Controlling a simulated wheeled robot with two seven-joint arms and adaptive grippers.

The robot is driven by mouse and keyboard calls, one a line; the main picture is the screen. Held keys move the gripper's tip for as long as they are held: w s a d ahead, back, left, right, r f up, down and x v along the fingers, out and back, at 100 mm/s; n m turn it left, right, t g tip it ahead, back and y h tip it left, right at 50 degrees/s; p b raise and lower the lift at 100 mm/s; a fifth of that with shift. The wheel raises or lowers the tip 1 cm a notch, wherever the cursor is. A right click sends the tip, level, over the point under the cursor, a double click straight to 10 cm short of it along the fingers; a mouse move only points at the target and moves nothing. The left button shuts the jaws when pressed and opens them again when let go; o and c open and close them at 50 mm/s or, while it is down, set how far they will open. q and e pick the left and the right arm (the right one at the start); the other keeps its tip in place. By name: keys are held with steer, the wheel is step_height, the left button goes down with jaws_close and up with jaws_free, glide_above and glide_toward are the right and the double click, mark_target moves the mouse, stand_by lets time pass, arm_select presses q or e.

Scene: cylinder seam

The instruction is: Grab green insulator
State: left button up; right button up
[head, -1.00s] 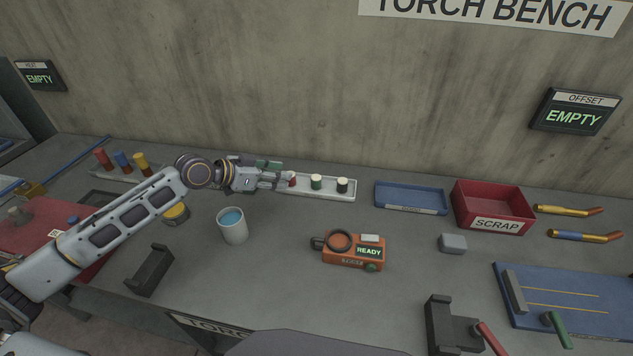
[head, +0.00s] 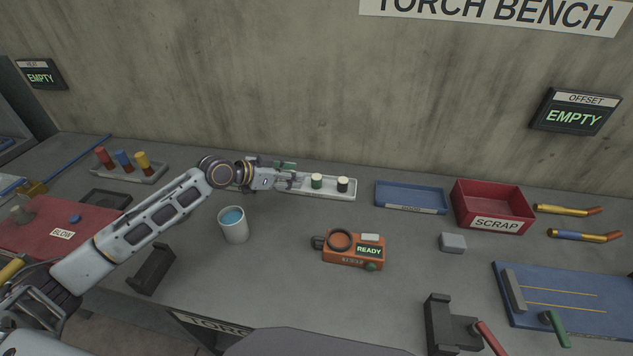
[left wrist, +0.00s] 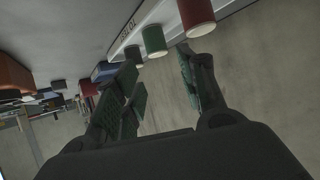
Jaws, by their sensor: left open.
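The green insulator (head: 316,181) is a small green cylinder with a pale top, standing upright in the white rack (head: 345,193) at the back of the bench. In the left wrist view the green insulator (left wrist: 154,41) is ahead of the fingers, beyond their tips. My left gripper (head: 296,183) is open and empty, just left of the green insulator and apart from it. Its fingers also show in the left wrist view (left wrist: 160,75). A red insulator (left wrist: 196,17) is beside the green one; the gripper hides it in the head view. My right gripper is not in view.
A black insulator (head: 342,185) stands right of the green one. A blue tray (head: 411,211) and the red scrap bin (head: 495,226) are further right. A white cup (head: 233,226) and an orange READY device (head: 353,263) stand in front. The wall is close behind the rack.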

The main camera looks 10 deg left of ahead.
mark_target(314, 177)
arm_select(q)
steer(key=shift+x, duration=1.45)
steer(key=shift+w+d+f, duration=0.15)
steer(key=shift+w+d, duration=0.05)
steer(key=shift+d, duration=0.1)
steer(key=shift+w+d+f, duration=0.1)
steer(key=shift+w+d+f+p, duration=0.2)
steer(key=shift+w+d+p, duration=0.1)
steer(key=shift+d, duration=0.05)
steer(key=shift+x, duration=1.75)
steer(key=shift+d+f, duration=0.1)
steer(key=shift+f, duration=0.1)
steer(key=c, duration=0.8)
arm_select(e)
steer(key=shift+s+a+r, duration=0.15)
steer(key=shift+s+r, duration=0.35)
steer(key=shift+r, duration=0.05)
